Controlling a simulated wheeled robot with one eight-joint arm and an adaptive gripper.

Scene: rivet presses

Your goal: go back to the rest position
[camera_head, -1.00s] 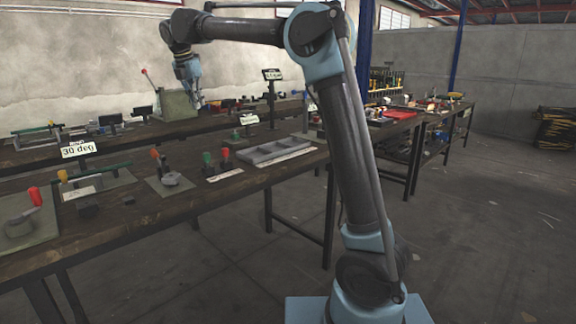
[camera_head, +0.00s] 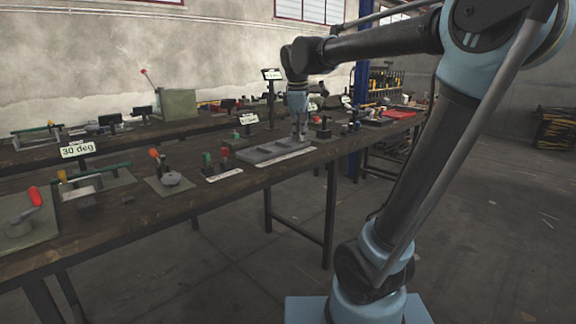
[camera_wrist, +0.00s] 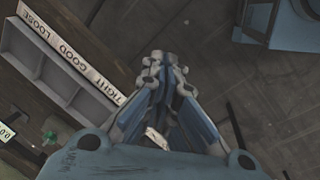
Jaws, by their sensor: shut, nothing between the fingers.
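My gripper (camera_head: 299,136) points down near the right end of the grey sorting tray (camera_head: 243,156) in the head view. In the wrist view my gripper (camera_wrist: 163,60) has its fingertips together with nothing between them. The tray (camera_wrist: 62,84) lies to its left there, with a label strip (camera_wrist: 72,52) reading LOOSE, GOOD and TIGHT. Its compartments look empty in the wrist view. Below the fingertips the wrist view shows mostly floor, beyond the table edge. My arm rises from the base at the right and reaches left over the table.
A second bench (camera_head: 30,158) with a green box (camera_head: 177,104) runs along the wall. The floor (camera_head: 230,275) in front is clear.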

